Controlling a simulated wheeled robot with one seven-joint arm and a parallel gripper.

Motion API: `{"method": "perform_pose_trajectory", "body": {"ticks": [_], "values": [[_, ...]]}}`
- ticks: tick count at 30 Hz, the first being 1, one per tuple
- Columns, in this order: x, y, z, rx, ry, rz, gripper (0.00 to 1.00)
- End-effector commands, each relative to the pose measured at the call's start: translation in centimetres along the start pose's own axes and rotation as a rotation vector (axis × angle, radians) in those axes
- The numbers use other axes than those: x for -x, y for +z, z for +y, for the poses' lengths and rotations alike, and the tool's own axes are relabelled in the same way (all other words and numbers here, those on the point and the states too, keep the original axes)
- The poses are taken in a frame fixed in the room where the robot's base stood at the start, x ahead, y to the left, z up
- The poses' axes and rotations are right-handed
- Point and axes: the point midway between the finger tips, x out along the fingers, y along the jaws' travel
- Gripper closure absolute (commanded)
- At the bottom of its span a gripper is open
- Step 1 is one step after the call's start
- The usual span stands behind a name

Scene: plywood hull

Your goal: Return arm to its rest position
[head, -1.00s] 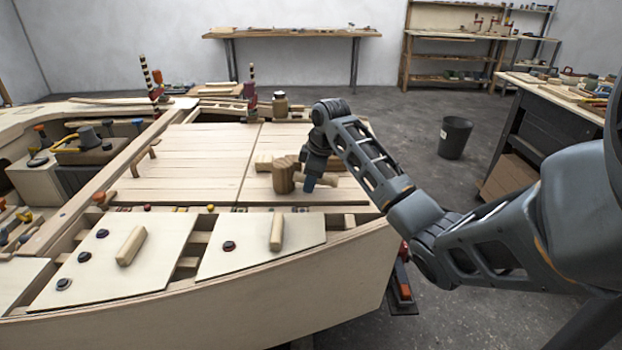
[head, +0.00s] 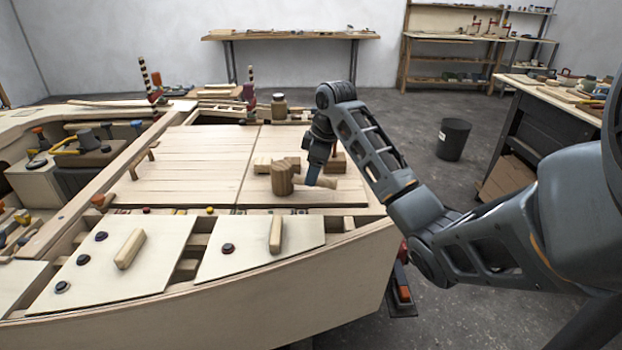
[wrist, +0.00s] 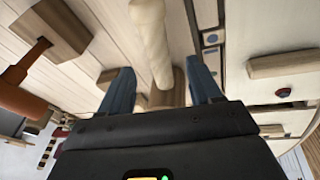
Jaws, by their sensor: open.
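My gripper (head: 313,173) is at the end of my arm, low over the right part of the plank deck (head: 190,165). In the wrist view my gripper (wrist: 160,82) has its two blue fingers spread wide. A wooden mallet (head: 282,179) stands with its head on the deck beside the fingers, its pale handle pointing right. In the wrist view the mallet's handle (wrist: 152,42) shows beyond and between the fingers, and I cannot tell the exact gap. My arm is bent and reaches out from the right.
Wooden blocks (head: 337,163) lie by the gripper. Loose hatch panels (head: 262,247) with wooden grips lie nearer. A black bin (head: 454,139) stands on the floor, and a workbench (head: 545,95) is at the right. The space above the deck is mostly clear.

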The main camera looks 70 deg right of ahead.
Motion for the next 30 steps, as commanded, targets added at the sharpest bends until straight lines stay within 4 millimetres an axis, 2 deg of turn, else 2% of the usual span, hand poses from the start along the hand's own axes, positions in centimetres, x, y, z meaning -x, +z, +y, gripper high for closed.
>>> {"method": "perform_pose_trajectory", "body": {"ticks": [3, 7, 25, 30], "values": [[1.6, -0.1, 0.1, 0.0, 0.002, 0.002, 0.37], [2.6, 0.0, 0.0, 0.001, 0.001, 0.0, 0.37], [3.0, -0.1, 0.1, 0.001, 0.001, 0.0, 0.37], [5.6, -0.7, 0.5, 0.001, 0.001, 0.0, 0.37]]}}
